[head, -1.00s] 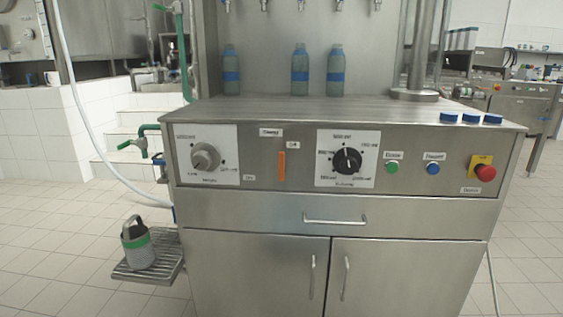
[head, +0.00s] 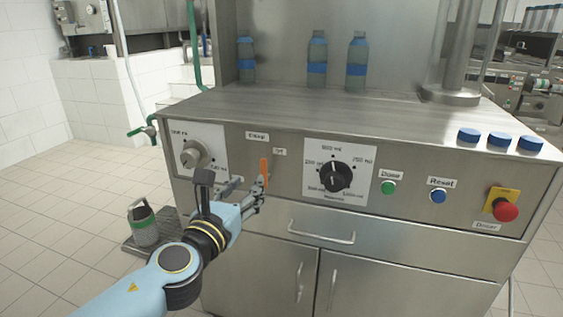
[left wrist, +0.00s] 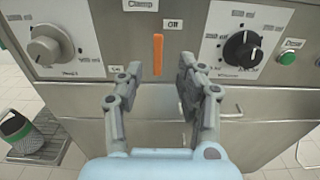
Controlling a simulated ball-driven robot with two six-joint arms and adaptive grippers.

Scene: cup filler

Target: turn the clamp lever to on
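The clamp lever (head: 264,172) is a slim orange bar on the steel front panel, standing roughly upright. It also shows in the left wrist view (left wrist: 158,52), below and left of the "Off" label (left wrist: 173,24). The "On" label (left wrist: 117,69) sits lower left of the lever. My left gripper (head: 250,186) is in front of the panel at the lever. In the left wrist view its fingers (left wrist: 160,70) are spread, one to each side of the lever's lower end, with visible gaps and nothing gripped. My right gripper is not in view.
A grey knob (head: 194,153) lies left of the lever and a black knob (head: 336,176) right of it. Further right are green (head: 388,188), blue (head: 438,196) and red (head: 505,211) buttons. A drawer handle (head: 320,237) juts out below. A green-banded container (head: 143,225) stands lower left.

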